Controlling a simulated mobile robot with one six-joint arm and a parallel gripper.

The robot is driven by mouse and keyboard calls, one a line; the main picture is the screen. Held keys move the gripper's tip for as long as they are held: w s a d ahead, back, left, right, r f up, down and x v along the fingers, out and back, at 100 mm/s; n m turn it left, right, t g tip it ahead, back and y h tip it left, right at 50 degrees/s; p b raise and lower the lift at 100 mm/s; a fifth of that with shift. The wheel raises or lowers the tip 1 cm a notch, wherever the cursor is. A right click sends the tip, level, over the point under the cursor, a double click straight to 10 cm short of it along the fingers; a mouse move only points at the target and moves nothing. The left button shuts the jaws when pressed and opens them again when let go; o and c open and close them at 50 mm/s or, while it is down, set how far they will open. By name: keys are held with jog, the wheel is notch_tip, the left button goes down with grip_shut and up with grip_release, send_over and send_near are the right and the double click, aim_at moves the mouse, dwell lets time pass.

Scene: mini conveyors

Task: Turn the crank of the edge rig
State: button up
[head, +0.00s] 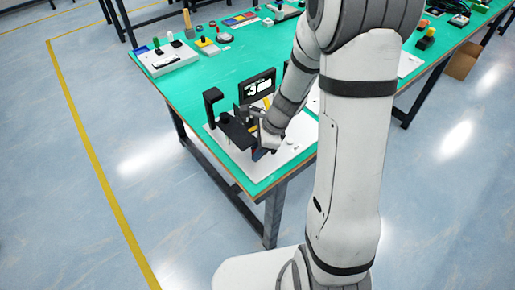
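The edge rig stands on a white base plate (222,140) near the front corner of the green table. It has a flat black body (236,131), a tall black hooked upright (211,106) on its left, and a dark panel with white marks (257,86) behind. I cannot make out which part is the crank; it may be hidden. My gripper (261,151) points down over the right side of the rig, close to the black body. My wrist and forearm cover part of it. The fingers are too small and hidden to tell whether they are open or touch anything.
The green table (205,79) has clear surface left of and behind the rig. A white box with switches (165,58) and several small coloured parts lie at the far end. A cardboard box (462,61) stands on the floor at the right. The table's front edge is close to the rig.

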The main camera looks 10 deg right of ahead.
jog(key=o, duration=0.4)
jog(key=shift+r, duration=0.1)
jog(key=v, duration=0.7)
jog(key=shift+d+r+p, duration=0.15)
jog(key=shift+r+p, duration=0.15)
jog(key=shift+p, duration=0.1)
